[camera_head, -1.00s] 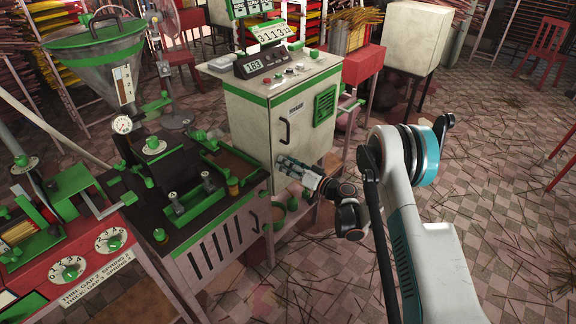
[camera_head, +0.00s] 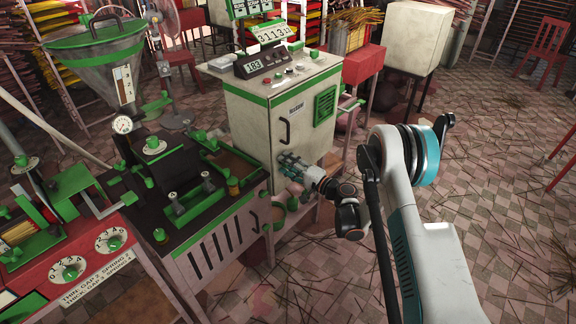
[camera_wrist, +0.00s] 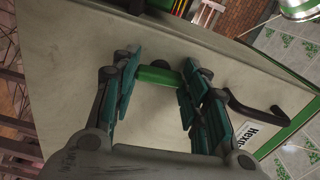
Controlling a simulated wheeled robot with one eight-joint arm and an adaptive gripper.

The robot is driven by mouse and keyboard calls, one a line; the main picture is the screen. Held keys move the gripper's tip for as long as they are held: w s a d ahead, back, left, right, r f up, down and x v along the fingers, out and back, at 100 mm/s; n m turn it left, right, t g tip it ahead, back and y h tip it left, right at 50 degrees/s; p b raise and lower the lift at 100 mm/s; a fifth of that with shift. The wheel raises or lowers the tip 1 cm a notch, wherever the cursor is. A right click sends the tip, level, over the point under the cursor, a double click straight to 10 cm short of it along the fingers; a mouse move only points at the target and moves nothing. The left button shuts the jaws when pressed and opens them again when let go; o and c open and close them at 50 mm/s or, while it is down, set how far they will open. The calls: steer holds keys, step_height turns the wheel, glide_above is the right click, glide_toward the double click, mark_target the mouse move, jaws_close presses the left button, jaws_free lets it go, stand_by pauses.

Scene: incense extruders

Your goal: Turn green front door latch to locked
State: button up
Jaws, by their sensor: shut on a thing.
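The green front door latch (camera_wrist: 158,76) shows in the wrist view as a short green bar against the pale cabinet door (camera_wrist: 75,75). My gripper (camera_wrist: 158,80) has its teal fingers on either side of the bar, shut on it. In the wrist view the bar lies across the picture, from finger to finger. In the head view my gripper (camera_head: 284,162) is at the lower front of the pale cabinet (camera_head: 255,150) with green trim, and it hides the latch there.
The door's black handle (camera_head: 284,131) is above my gripper and shows at right in the wrist view (camera_wrist: 255,110). A dark-topped extruder bench (camera_head: 140,215) with green parts stands to the left. Open tiled floor (camera_head: 500,220), strewn with sticks, lies to the right.

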steer(key=m, duration=0.5)
stand_by(0.6)
steer(key=o, duration=1.1)
steer(key=shift+v, duration=3.8)
steer(key=shift+w, duration=0.1)
